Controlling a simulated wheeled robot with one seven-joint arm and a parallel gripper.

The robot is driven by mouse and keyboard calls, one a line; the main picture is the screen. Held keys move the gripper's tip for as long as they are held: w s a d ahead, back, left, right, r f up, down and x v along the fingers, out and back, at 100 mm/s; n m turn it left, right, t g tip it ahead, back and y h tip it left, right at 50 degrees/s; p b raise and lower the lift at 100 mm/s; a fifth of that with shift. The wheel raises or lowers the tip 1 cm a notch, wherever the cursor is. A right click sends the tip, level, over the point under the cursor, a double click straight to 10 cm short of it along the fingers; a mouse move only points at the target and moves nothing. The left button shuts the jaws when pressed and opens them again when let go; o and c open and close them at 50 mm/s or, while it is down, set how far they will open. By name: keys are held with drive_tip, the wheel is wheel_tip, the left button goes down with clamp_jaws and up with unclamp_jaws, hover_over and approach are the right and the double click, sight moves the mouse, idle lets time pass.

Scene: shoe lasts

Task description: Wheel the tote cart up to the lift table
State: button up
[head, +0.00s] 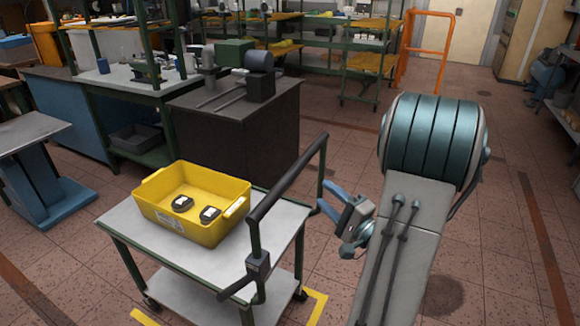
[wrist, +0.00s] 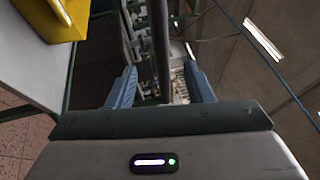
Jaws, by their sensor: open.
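The tote cart has a grey top (head: 130,225), green legs and a black push handle (head: 285,180) at its right end. A yellow tote (head: 215,233) with two dark objects in it sits on top. A grey-topped table on a blue pedestal, which looks like the lift table (head: 30,132), stands at the far left, apart from the cart. My gripper (head: 330,203) is open beside the far end of the handle. In the wrist view, a dark bar (wrist: 160,45), apparently the handle, lies between the lines of my open fingers (wrist: 163,82); contact cannot be told.
A dark cabinet (head: 235,130) with machinery on top stands just behind the cart. A green-framed workbench (head: 130,90) is to its left. Yellow floor tape (head: 315,308) shows under the cart. An orange rail frame (head: 425,50) stands at the back. Floor lies open between cart and lift table.

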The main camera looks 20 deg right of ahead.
drive_tip(key=x, duration=1.3)
drive_tip(key=shift+w+p, duration=0.25)
drive_tip(key=shift+p, duration=0.1)
drive_tip(key=shift+a+r, duration=0.1)
drive_tip(key=shift+c, duration=0.4)
clamp_jaws()
